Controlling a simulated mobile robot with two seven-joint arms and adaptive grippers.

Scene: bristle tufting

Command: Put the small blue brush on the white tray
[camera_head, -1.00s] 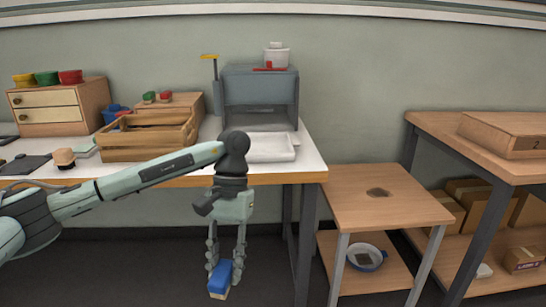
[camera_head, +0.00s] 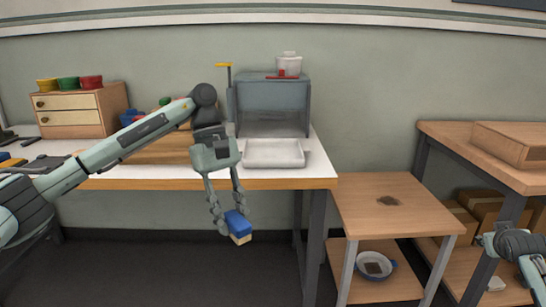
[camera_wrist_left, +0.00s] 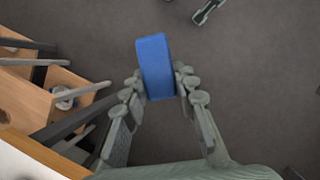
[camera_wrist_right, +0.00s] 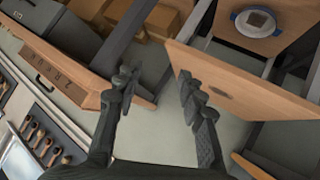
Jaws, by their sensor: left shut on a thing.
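The small blue brush (camera_head: 237,223), with a pale tan underside, hangs tilted between the fingers of my left gripper (camera_head: 229,212). The left gripper is shut on it and holds it in the air in front of the table's front edge, lower than the tabletop. The brush's blue block also shows in the left wrist view (camera_wrist_left: 155,66). The white tray (camera_head: 274,153) lies on the right end of the table, above and to the right of the brush in the head view. My right gripper (camera_wrist_right: 157,80) is open and empty in the right wrist view.
A grey box-like machine (camera_head: 272,106) stands behind the tray. A wooden crate (camera_head: 165,152) sits left of the tray, partly behind my left arm. A low wooden stand (camera_head: 395,205) and a workbench (camera_head: 470,150) stand to the right.

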